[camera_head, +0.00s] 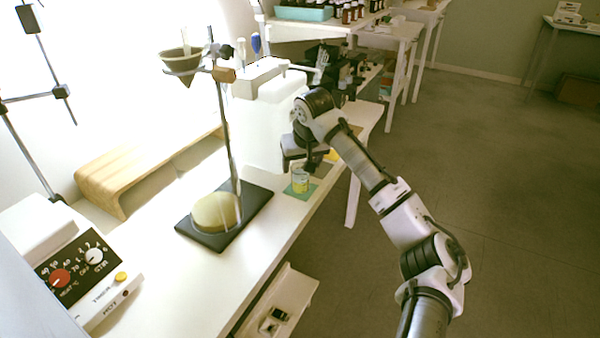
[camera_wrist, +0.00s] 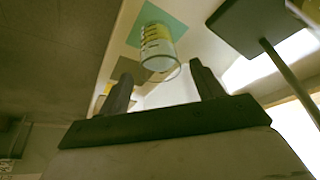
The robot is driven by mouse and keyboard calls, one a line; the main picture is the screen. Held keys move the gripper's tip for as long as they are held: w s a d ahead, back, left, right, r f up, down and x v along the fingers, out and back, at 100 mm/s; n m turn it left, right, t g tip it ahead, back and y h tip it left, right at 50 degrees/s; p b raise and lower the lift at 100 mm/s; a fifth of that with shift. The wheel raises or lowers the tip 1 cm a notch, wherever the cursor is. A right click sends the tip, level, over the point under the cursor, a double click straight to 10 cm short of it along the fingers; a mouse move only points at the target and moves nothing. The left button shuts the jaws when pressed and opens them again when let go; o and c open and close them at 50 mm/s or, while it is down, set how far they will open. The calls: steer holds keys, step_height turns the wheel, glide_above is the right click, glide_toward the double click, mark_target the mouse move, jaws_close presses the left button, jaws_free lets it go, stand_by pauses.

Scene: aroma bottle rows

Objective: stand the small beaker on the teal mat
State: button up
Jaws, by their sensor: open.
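The small beaker (camera_head: 300,181) is clear glass with yellow markings or yellow contents; I cannot tell which. It looks upright on the teal mat (camera_head: 312,190), near the bench's front edge. In the wrist view the beaker (camera_wrist: 157,48) has its base over the teal mat (camera_wrist: 176,32) and its rim towards me. My gripper (camera_head: 307,166) is just above the beaker in the head view. In the wrist view my gripper (camera_wrist: 164,86) is open, its fingers apart and empty, with the beaker beyond the gap between them.
A stand with a dark base (camera_head: 255,203) and upright rod is left of the beaker. A white container (camera_head: 262,125) stands behind it. A hotplate (camera_head: 85,262) is at the near left, and a wooden riser (camera_head: 120,178) at the back. A brown patch (camera_wrist: 128,70) lies beside the teal mat.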

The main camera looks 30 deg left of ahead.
steer(key=v, duration=0.6)
